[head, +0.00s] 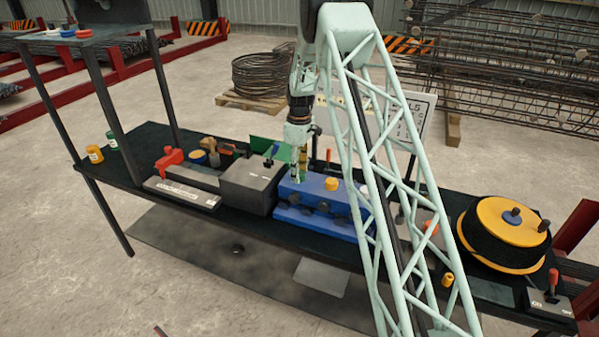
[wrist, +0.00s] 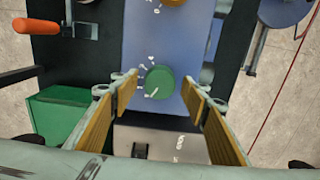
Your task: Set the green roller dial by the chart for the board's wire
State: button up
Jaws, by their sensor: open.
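The green roller dial (wrist: 159,82) sits on the blue housing (wrist: 152,48), with small white marks around it and a pale pointer line on its face. My gripper (wrist: 160,93) is open, with its two yellow-orange pads either side of the dial in the picture. I cannot see that either pad touches it. In the head view my gripper (head: 301,165) hangs over the left part of the blue housing (head: 318,208), and the dial is hidden there. A white board with dark marks (head: 424,108), perhaps the chart, stands behind my arm, partly covered and unreadable.
A yellow-orange knob (head: 331,184) is on the housing beside my gripper. A grey box (head: 248,186) and a red-handled tool (head: 170,160) stand to the left. A yellow-topped spool (head: 505,222) is at the right of the black bench. A green box (wrist: 60,112) lies left in the wrist view.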

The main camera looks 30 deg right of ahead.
jog(key=shift+c, duration=0.9)
jog(key=c, duration=0.7)
jog(key=shift+o, duration=0.2)
jog(key=shift+m+b, duration=0.4)
jog(key=shift+m, duration=0.1)
jog(key=m+b, duration=0.2)
jog(key=m, duration=0.2)
jog(key=shift+f+b, duration=0.1)
jog(key=shift+b, duration=0.25)
jog(key=m+b, duration=0.2)
jog(key=m, duration=0.4)
jog(key=shift+m, duration=0.4)
jog(key=o, duration=0.8)
